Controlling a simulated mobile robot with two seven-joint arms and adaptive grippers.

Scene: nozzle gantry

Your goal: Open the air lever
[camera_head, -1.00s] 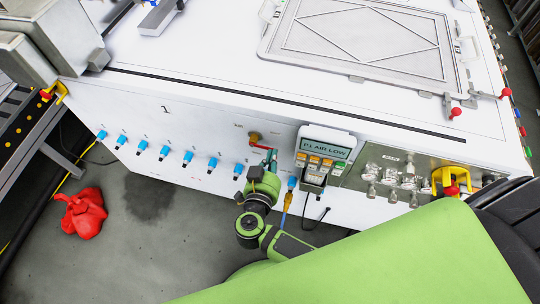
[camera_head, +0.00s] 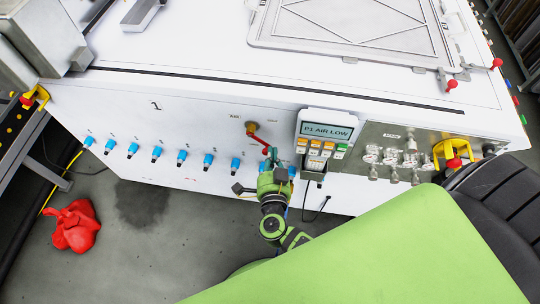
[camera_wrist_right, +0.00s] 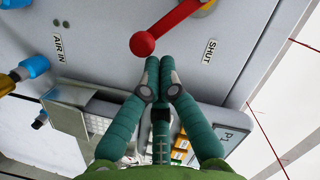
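The air lever (camera_head: 264,145) is a red handle on a yellow hub (camera_head: 251,128) on the white front panel. It slopes down and right from the hub. In the right wrist view the red lever (camera_wrist_right: 172,24) ends in a round red knob (camera_wrist_right: 143,44), between the "AIR IN" label (camera_wrist_right: 60,46) and the "SHUT" label (camera_wrist_right: 209,52). My right gripper (camera_head: 270,154) is at the lever's lower end. In the wrist view its teal fingers (camera_wrist_right: 159,66) are together, with nothing seen between them, right by the knob; contact cannot be told. My left gripper is not in view.
A display box reading "P1 AIR LOW" (camera_head: 327,130) with coloured buttons stands close right of my gripper. A row of blue fittings (camera_head: 157,154) runs left. Gauges (camera_head: 392,156) and a yellow-guarded red knob (camera_head: 453,162) are farther right. A red cloth-like heap (camera_head: 75,226) lies on the floor.

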